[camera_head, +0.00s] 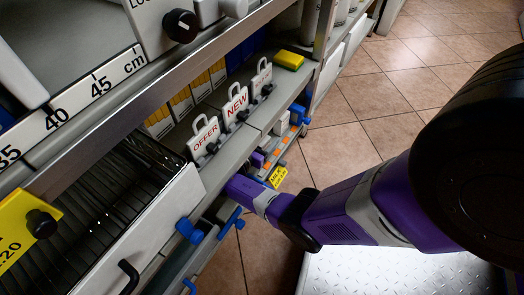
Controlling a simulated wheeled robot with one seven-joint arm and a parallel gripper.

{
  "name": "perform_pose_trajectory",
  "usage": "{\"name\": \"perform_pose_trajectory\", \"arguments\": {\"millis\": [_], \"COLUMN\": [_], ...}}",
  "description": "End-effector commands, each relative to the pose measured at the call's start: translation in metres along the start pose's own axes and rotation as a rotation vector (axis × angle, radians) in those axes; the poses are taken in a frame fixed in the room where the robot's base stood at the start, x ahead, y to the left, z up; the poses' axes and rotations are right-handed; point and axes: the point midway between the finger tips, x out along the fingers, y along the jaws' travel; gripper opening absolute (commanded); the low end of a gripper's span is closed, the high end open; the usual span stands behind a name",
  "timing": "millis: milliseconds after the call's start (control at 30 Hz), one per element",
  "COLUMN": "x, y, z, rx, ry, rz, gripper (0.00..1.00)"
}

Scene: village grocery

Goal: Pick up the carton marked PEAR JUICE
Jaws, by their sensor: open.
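No carton with a readable PEAR JUICE mark shows in the head view. My purple arm reaches in from the right, and its far end stops at the shelf edge, near the lower shelf level. My gripper's fingers do not show there; the shelf hides what lies beyond. A row of yellow-and-white packs (182,102) stands at the back of the middle shelf, with no label that I can read. A small white box-like thing (282,122) sits on the lower level, right of the arm's end.
White tags marked OFFER (204,138) and NEW (236,107) stand along the shelf edge (233,150). A black wire basket (110,195) is at left. A yellow block (288,60) lies on the shelf end. Yellow price labels (277,177) hang below. The tiled floor (370,120) at right is clear.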

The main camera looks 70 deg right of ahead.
Motion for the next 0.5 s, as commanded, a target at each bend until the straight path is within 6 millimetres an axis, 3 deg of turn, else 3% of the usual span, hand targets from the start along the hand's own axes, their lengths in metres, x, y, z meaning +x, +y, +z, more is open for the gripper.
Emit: {"name": "perform_pose_trajectory", "arguments": {"millis": [333,500], "x": [0.0076,0.0074], "y": [0.0002,0.0003], "z": [0.001,0.0009], "rx": [0.0,0.0], "ry": [0.0,0.0], "rz": [0.0,0.0], "gripper": [0.63,0.29]}}
